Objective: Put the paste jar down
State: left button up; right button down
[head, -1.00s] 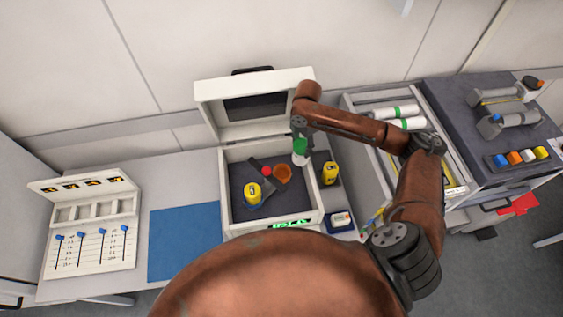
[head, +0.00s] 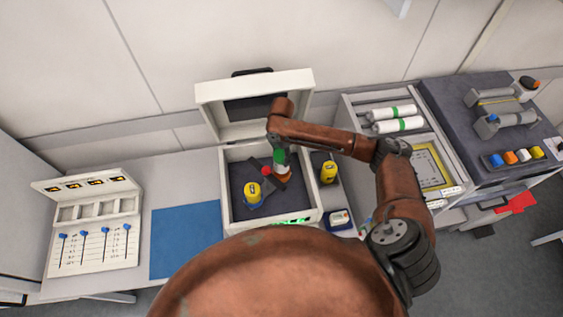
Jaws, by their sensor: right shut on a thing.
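The paste jar, white with a green top (head: 279,158), is in the head view inside the open white case (head: 226,190). My right gripper (head: 278,149) is shut on it from above, and the arm hides part of it. The jar's lower end is over or in a round orange holder (head: 284,174); I cannot tell whether it touches the bottom. My left gripper is not in view.
In the case are a yellow container (head: 252,189) and a small red knob (head: 266,170). Another yellow container (head: 328,172) stands right of the case. The open lid (head: 213,97) rises behind. A blue mat (head: 185,240) lies clear at left.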

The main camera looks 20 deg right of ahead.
jog(key=shift+w+f+p, duration=0.1)
jog(key=shift+f+p, duration=0.2)
jog(key=shift+f, duration=2.7)
jog(key=shift+f, duration=0.1)
jog(key=c, duration=1)
grip_release()
jog(key=shift+o, duration=0.2)
notch_tip(320, 180, up, 12)
jog(key=shift+r+b, duration=0.1)
jog(key=shift+b, duration=0.65)
